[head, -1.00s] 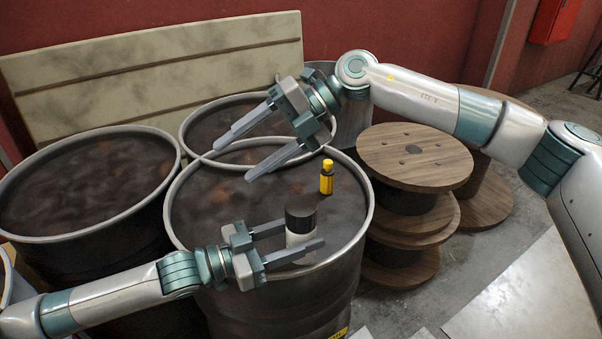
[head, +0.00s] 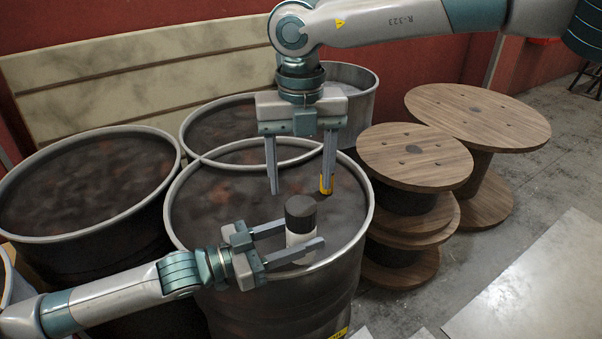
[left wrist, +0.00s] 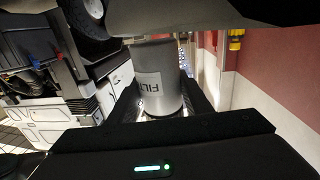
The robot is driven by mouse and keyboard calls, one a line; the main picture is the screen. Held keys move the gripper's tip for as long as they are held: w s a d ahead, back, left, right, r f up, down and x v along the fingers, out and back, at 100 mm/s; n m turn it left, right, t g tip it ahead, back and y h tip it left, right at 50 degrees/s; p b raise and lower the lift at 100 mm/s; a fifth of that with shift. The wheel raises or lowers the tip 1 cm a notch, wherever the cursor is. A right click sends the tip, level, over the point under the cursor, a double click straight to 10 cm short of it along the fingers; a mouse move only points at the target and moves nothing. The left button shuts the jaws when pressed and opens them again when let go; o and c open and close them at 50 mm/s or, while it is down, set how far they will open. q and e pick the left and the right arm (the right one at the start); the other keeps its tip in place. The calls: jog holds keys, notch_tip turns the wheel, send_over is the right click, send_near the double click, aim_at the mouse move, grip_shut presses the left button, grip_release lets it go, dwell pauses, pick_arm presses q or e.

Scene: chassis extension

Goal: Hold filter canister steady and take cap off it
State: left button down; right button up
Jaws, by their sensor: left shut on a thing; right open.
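The filter canister (head: 298,240) is a pale upright cylinder above the near side of the front drum, with a dark cap (head: 300,213) on its top. My left gripper (head: 303,234) is shut on the canister's body from the left, below the cap. In the left wrist view the canister (left wrist: 172,92) stands between the fingers with its lettered label showing. My right gripper (head: 300,188) is open and points down, its fingertips just above the cap on either side and apart from it. Whether the canister touches the drum is hard to tell.
A small yellow bottle (head: 322,183) stands on the front drum (head: 365,225), partly hidden behind a right finger. More drums (head: 70,237) stand left and behind. Wooden cable spools (head: 415,155) stand to the right. A tan board (head: 150,65) leans on the red wall.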

aim_at(302, 204)
jog(key=shift+f, duration=0.1)
dwell(0.3)
jog(key=shift+f, duration=3.95)
jog(key=shift+c, duration=0.6)
jog(key=c, duration=1)
jog(key=shift+o, duration=0.2)
jog(key=n, duration=0.9)
jog(key=shift+n, duration=0.3)
jog(key=n, duration=0.4)
jog(key=shift+n, duration=0.3)
jog(key=n, duration=0.4)
jog(key=shift+w, duration=0.1)
jog(key=shift+d, duration=0.1)
